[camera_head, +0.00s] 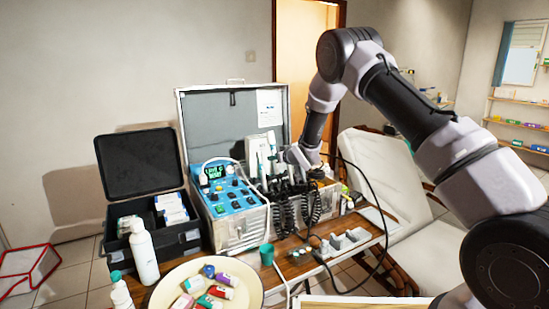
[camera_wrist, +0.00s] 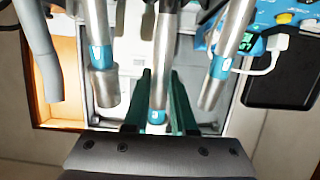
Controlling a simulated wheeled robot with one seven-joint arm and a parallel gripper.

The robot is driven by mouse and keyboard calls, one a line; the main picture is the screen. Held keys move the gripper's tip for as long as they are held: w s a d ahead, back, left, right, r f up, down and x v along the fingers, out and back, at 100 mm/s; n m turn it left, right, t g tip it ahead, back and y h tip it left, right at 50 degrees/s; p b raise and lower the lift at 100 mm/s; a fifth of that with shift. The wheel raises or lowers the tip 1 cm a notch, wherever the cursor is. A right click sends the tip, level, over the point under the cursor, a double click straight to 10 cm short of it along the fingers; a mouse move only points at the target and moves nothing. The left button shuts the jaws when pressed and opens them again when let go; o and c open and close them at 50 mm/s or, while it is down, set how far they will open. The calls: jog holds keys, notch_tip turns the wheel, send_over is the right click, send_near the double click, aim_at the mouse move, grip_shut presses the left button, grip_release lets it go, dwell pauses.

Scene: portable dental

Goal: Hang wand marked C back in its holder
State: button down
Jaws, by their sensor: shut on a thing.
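In the wrist view, my gripper (camera_wrist: 163,88) has its two teal fingers on either side of a silver wand (camera_wrist: 160,62) with a blue band, and is shut on it. The white mark on its band is too small to read for sure. Another silver wand (camera_wrist: 102,58) hangs to its left and one (camera_wrist: 228,55) to its right, both with blue bands. In the head view, my gripper (camera_head: 292,160) is at the dark holder row (camera_head: 283,188) at the right front of the dental unit, and partly hides it. Whether the held wand is seated in a holder cannot be told.
The blue control panel (camera_head: 222,190) is left of the holders, and coiled cords (camera_head: 288,217) hang below them. The open case lid (camera_head: 215,118) stands behind.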

aim_at(278, 173)
jog(key=shift+s+d+f, duration=0.15)
jog(key=shift+s+f, duration=0.1)
jog(key=shift+f, duration=0.6)
jog(key=shift+s+d+f, duration=0.15)
jog(key=shift+s+f, duration=0.1)
jog(key=shift+f, duration=0.55)
jog(key=shift+f, duration=0.15)
jog(key=shift+s+d+f, duration=0.15)
jog(key=shift+s+f, duration=0.05)
jog(key=shift+f, duration=0.45)
jog(key=shift+s+d+f, duration=0.15)
jog(key=shift+s+f, duration=0.05)
jog(key=shift+f, duration=0.4)
jog(key=c, duration=0.7)
grip_release()
jog(key=shift+o, duration=0.2)
jog(key=shift+s, duration=0.1)
jog(key=v, duration=0.8)
